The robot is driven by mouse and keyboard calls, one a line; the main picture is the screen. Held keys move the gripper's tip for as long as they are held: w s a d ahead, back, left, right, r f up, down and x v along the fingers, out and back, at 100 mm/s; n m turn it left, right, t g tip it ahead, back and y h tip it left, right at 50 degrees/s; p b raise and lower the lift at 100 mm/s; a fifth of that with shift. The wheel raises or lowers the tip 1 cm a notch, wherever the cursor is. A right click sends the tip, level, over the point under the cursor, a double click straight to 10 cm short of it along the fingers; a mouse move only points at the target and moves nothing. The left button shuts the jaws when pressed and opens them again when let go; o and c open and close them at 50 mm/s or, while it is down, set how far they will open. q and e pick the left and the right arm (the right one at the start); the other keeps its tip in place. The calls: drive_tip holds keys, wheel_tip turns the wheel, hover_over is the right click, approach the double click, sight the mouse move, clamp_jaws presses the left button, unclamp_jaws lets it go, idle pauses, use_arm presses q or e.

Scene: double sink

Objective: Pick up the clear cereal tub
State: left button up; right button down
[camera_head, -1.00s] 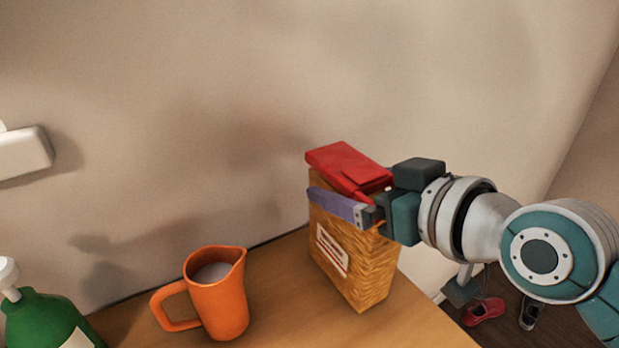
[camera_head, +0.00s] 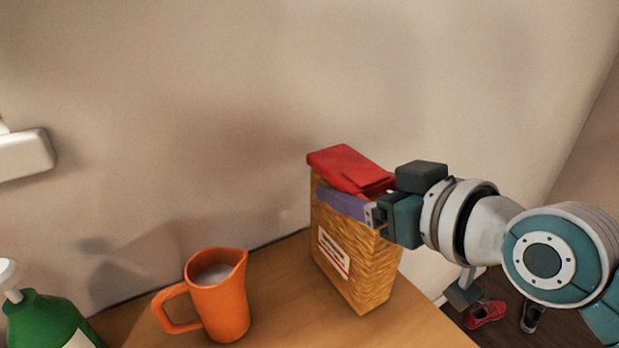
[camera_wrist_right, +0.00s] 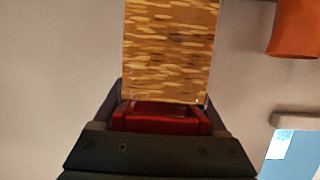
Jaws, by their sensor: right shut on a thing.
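The clear cereal tub (camera_head: 350,259) is full of golden flakes, with a red lid (camera_head: 346,169) and a white label on its front. It stands upright at the right part of the wooden counter. My right gripper (camera_head: 345,203) comes in from the right and is shut on the tub near its top, just under the lid, one finger across the front. In the right wrist view the tub (camera_wrist_right: 168,50) sits between the two fingers (camera_wrist_right: 163,95), with the red lid close to the palm. My left gripper is in neither view.
An orange jug (camera_head: 220,297) with pale contents stands on the counter (camera_head: 284,299) left of the tub, with a gap between. A green pump bottle (camera_head: 42,322) is at the lower left. The wall is close behind. Shoes (camera_head: 485,313) lie on the floor beyond the counter's right edge.

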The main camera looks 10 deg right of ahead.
idle(0.4)
drive_tip(key=shift+r, duration=0.45)
wheel_tip(320, 180, up, 19)
drive_tip(key=p, duration=0.4)
drive_tip(key=shift+r, duration=0.15)
